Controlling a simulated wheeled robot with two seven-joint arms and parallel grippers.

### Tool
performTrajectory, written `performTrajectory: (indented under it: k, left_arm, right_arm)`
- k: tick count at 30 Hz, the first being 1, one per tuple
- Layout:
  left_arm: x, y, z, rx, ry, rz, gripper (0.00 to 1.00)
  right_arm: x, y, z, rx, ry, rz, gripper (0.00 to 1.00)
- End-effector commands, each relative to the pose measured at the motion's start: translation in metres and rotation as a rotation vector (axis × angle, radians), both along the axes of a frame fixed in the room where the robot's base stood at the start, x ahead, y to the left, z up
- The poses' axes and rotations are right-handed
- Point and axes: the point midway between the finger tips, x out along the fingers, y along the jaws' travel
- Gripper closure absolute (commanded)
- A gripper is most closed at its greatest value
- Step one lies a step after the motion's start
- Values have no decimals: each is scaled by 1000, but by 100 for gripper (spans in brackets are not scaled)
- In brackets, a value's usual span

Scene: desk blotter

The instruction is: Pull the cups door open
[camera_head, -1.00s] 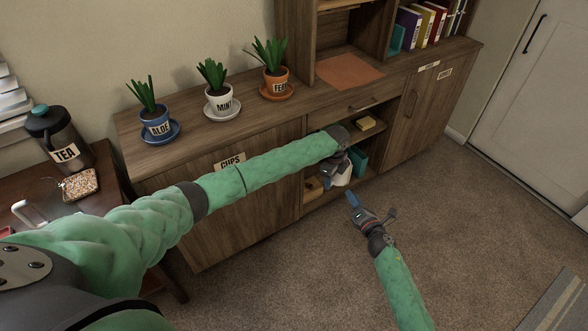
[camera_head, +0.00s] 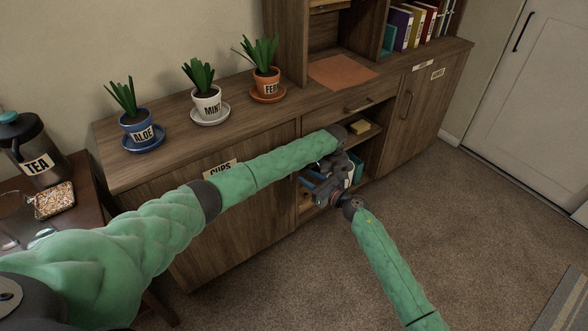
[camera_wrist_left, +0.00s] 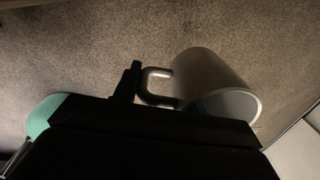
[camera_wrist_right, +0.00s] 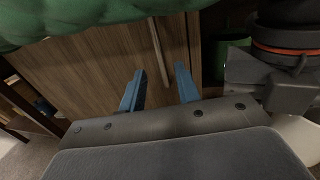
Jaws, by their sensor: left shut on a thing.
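The cups door (camera_head: 225,235), under the CUPS label (camera_head: 219,168), is closed, and my left arm hides part of it. In the right wrist view, its upright bar handle (camera_wrist_right: 159,52) appears between the blue fingers of my right gripper (camera_wrist_right: 159,88). That gripper is open; I cannot tell whether a finger touches the handle. In the head view, my right gripper (camera_head: 309,186) is at the door's right edge. My left gripper (camera_wrist_left: 140,85) is shut on the handle of a grey mug (camera_wrist_left: 215,85). In the head view, my wrists partly hide the mug.
An open shelf (camera_head: 361,128) with small items is beside the door. Potted plants labelled ALOE (camera_head: 138,128), MINT (camera_head: 207,104) and FERN (camera_head: 267,83) stand on the cabinet top. A TEA jug (camera_head: 36,160) stands on the left side table. The carpet (camera_head: 470,230) in front is clear.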

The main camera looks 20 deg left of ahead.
Motion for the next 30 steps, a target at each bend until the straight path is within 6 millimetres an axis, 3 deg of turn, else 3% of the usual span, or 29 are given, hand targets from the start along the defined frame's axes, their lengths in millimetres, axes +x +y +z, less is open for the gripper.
performTrajectory:
  k: [6, 12, 26, 30]
  left_arm:
    - [0, 0, 0, -1, -1, 1, 97]
    - [0, 0, 0, -1, -1, 1, 97]
    - [0, 0, 0, -1, -1, 1, 97]
    - [0, 0, 0, -1, -1, 1, 97]
  right_arm:
    - [17, 34, 0, 1, 2, 0, 68]
    - [27, 54, 0, 2, 1, -1, 68]
    - [31, 62, 0, 1, 2, -1, 68]
    - [31, 62, 0, 1, 2, -1, 93]
